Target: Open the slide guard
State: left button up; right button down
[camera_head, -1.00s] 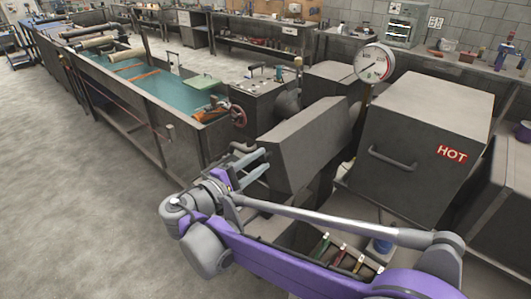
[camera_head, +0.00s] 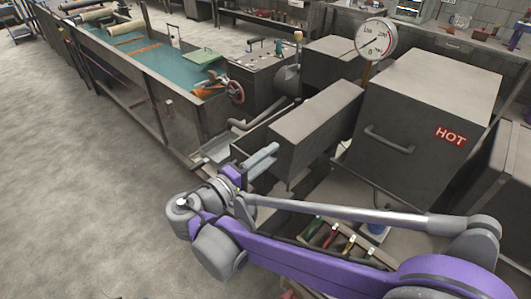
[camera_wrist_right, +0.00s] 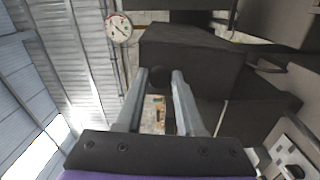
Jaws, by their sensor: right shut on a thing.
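The slide guard is a long grey metal box cover (camera_head: 315,125) in the middle of the head view, left of the oven-like box. In the wrist view its dark front (camera_wrist_right: 205,58) is just beyond my fingers. My right gripper (camera_head: 268,158) is at the guard's near left end. In the wrist view its two fingers (camera_wrist_right: 160,76) stand on either side of a dark round knob (camera_wrist_right: 160,79) at the guard, and hold it. A low metal trough (camera_head: 214,153) shows uncovered left of the guard. My left gripper is not in view.
A grey box with a handle and a red HOT label (camera_head: 450,136) stands to the right. A dial gauge (camera_head: 376,38) is behind it. A long tank of blue-green liquid (camera_head: 170,72) is at the upper left. Open floor (camera_head: 90,190) lies at left.

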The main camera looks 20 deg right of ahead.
dwell(0.3)
jog(key=c, duration=0.5)
grip_release()
jog(key=shift+c, duration=0.2)
jog(key=shift+a, duration=0.15)
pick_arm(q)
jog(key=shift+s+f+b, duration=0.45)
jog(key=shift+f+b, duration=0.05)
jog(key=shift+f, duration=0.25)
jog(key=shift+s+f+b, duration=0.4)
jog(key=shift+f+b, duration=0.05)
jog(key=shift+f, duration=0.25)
pick_arm(e)
jog(key=v, duration=1)
jog(key=shift+s+a, duration=0.15)
jog(key=shift+a, duration=0.05)
jog(key=shift+c, duration=0.2)
